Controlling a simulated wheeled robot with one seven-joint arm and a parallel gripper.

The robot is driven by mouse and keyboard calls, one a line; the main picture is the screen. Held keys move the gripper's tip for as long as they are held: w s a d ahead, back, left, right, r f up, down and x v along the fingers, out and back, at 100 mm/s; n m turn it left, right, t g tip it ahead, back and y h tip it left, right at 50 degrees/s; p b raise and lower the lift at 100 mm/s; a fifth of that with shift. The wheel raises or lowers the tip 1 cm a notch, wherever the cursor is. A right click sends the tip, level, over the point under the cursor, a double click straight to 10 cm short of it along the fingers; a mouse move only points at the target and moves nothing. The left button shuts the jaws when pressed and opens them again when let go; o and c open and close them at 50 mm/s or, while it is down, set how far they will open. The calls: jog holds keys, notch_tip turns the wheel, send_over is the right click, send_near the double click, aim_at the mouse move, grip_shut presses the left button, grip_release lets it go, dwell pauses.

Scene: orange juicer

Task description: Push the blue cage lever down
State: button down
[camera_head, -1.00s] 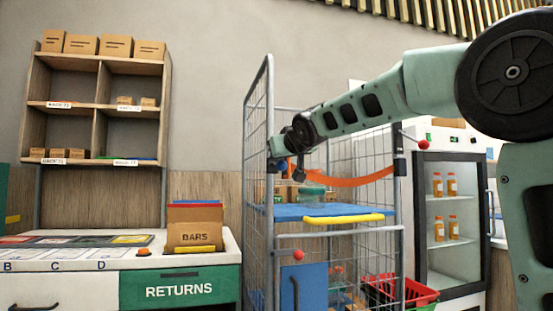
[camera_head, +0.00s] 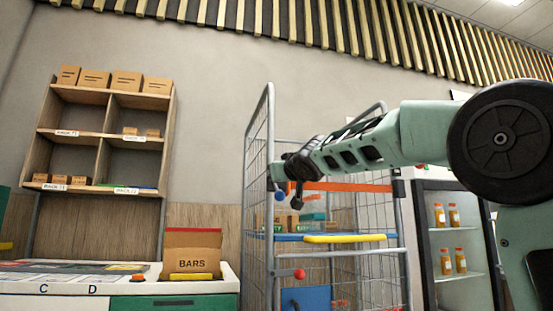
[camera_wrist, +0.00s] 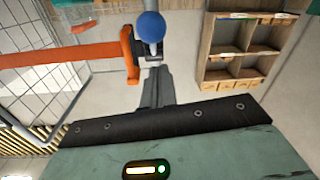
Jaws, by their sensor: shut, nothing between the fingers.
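The blue ball knob of the cage lever (camera_head: 280,195) shows beside the left front post of the wire cage (camera_head: 268,130). It shows large in the wrist view (camera_wrist: 150,27), at the end of a short stem by a dark bracket and the orange strap's end fitting. My gripper (camera_wrist: 155,75) is shut and empty, its fingers pointing towards the knob's stem. Its tips overlap the stem just past the knob in the picture; whether they touch cannot be told. In the head view my gripper is small and dark near the post, its fingertips hard to make out.
An orange strap (camera_head: 345,187) spans the cage front above a blue shelf with a yellow handle (camera_head: 345,238). A red ball knob (camera_head: 299,274) sits lower. A fridge with bottles (camera_head: 450,235) stands right, a counter with a BARS box (camera_head: 191,256) left.

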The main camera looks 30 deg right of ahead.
jog(key=shift+f+b, duration=0.3)
jog(key=shift+b, duration=0.2)
jog(key=shift+w+d+f+b, duration=0.1)
jog(key=shift+w+f+b, duration=0.1)
jog(key=shift+f+b, duration=0.75)
jog(key=shift+w+f+b, duration=0.15)
jog(key=shift+f+b, duration=0.25)
jog(key=shift+b, duration=0.95)
jog(key=shift+w+f, duration=0.1)
jog(key=shift+f, duration=0.25)
jog(key=shift+r, duration=0.1)
notch_tip(320, 180, up, 5)
jog(key=p, duration=0.4)
send_over(279, 192)
jog(key=s+a, duration=0.1)
jog(key=s, duration=0.1)
jog(key=s+a+f+b, duration=0.2)
jog(key=s+f+b, duration=0.1)
jog(key=s, duration=0.5)
jog(key=shift+s+f+b, duration=0.15)
jog(key=shift+s+b, duration=0.05)
jog(key=shift+b, duration=0.5)
